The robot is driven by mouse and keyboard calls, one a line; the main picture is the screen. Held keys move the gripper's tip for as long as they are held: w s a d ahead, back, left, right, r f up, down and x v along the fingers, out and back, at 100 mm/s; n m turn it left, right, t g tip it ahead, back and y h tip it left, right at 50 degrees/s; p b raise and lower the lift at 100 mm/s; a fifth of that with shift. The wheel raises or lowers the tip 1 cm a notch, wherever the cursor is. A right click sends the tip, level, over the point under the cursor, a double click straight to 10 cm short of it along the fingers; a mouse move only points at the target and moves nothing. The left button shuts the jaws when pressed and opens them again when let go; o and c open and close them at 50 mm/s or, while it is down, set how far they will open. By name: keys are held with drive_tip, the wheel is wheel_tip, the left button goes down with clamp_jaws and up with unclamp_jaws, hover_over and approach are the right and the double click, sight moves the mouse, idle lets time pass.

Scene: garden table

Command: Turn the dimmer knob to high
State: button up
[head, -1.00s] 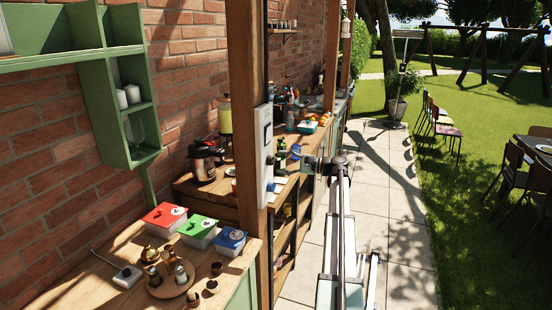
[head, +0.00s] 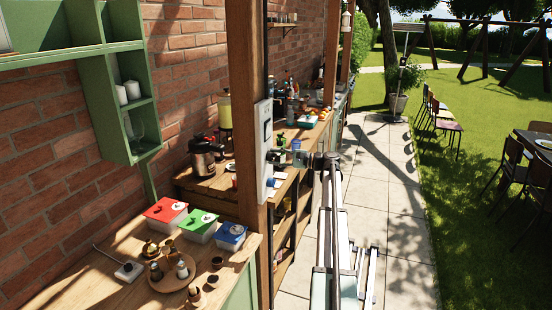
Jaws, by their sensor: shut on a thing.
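A tall white panel (head: 264,125) with a dark slot is fixed to the wooden post, and my arm reaches up to its right side. My gripper (head: 283,158) is small and dark in the head view, close to the right side of the panel. It is shut on the dimmer knob, as far as this view lets me tell. The knob itself cannot be made out, and neither can its setting.
The wooden post (head: 246,60) stands between two counters. The paved path (head: 385,190) on the right is clear.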

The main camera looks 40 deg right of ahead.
drive_tip(key=shift+f+n+b, duration=0.1)
drive_tip(key=shift+n+b, duration=0.2)
drive_tip(key=shift+b, duration=0.8)
drive_tip(key=shift+r, duration=0.2)
drive_tip(key=o, duration=1.2)
drive_tip(key=shift+c, duration=0.2)
drive_tip(key=v, duration=1.2)
drive_tip(key=shift+w, duration=0.1)
